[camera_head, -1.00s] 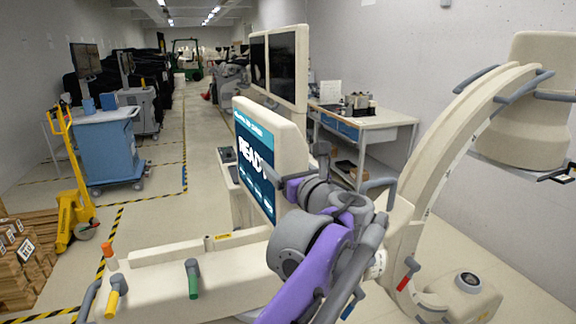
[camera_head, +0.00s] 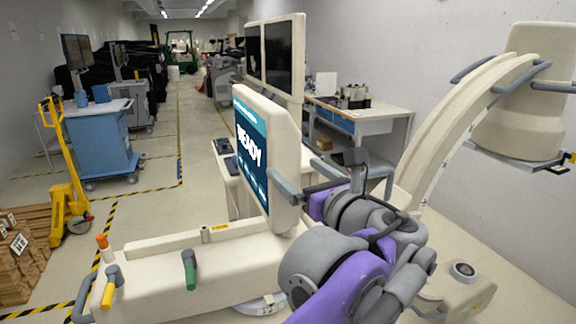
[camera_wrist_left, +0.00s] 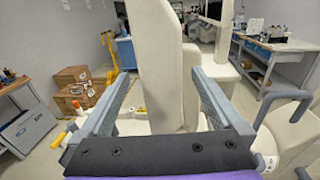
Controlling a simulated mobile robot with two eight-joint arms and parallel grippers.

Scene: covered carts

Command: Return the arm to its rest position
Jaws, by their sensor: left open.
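My left arm, purple and grey (camera_head: 345,270), fills the lower middle of the head view. Its left gripper (camera_head: 303,178) is beside the cream back of the screen housing; whether it touches cannot be told. In the left wrist view the left gripper (camera_wrist_left: 161,76) has its two grey fingers wide apart with nothing held between them. A cream upright panel (camera_wrist_left: 160,60) stands beyond and between the fingers. The "READY" screen (camera_head: 251,150) faces left in the head view. My right gripper is not in view.
The cream cart (camera_head: 190,270) has orange, yellow and green handles. A curved cream arm (camera_head: 455,125) stands at right. A yellow pallet jack (camera_head: 64,180), blue cart (camera_head: 100,145) and workbench (camera_head: 375,118) stand around. Open aisle floor (camera_head: 190,120) lies at centre left.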

